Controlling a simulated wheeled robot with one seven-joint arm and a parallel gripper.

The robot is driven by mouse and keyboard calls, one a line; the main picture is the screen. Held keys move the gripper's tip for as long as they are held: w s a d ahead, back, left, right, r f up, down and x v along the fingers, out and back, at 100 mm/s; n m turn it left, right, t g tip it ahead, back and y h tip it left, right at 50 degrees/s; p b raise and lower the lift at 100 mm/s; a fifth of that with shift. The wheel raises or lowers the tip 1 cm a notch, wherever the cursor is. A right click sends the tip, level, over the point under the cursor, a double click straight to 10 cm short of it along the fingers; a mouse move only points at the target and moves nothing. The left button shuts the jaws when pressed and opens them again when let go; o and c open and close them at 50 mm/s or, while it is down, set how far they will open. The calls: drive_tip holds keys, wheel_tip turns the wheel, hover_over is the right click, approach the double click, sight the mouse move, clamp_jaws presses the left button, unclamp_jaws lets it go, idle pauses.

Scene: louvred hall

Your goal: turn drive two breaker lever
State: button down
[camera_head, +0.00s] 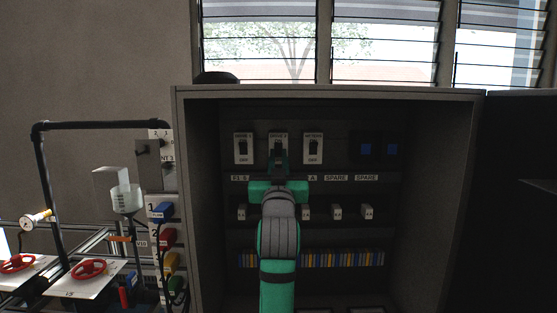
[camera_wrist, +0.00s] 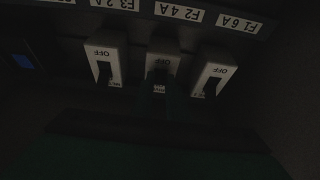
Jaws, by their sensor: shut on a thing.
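The drive two breaker (camera_head: 278,138) is the middle of three white breakers in the top row of the open cabinet. In the wrist view, which is upside down, the breaker (camera_wrist: 165,62) sits between two others. My gripper (camera_head: 279,162) reaches in from below and is shut on the breaker's lever. The fingers also show in the wrist view (camera_wrist: 160,85), dark against the breaker's face. They hide the lever, so I cannot tell its position.
The drive one breaker (camera_head: 243,148) is close on the left and the network breaker (camera_head: 313,148) close on the right. Cabinet walls (camera_head: 445,170) enclose the sides. A row of small fuse units (camera_head: 337,212) lies lower. Red valve wheels (camera_head: 90,271) and pipes stand outside at left.

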sight(278, 148)
drive_tip(key=shift+r, duration=0.15)
drive_tip(key=r+g, duration=0.1)
drive_tip(key=g, duration=0.3)
drive_tip(key=shift+s+r, duration=0.15)
drive_tip(key=shift+r, duration=0.25)
drive_tip(key=shift+r+g, duration=0.35)
drive_tip(key=shift+g, duration=0.7)
drive_tip(key=shift+r+g, duration=0.3)
drive_tip(key=shift+g, duration=0.75)
drive_tip(key=c, duration=1.7)
unclamp_jaws()
drive_tip(key=shift+w, duration=0.2)
drive_tip(key=shift+s, duration=0.1)
drive_tip(key=v, duration=1)
drive_tip(key=shift+s+r, duration=0.15)
drive_tip(key=shift+s, duration=0.1)
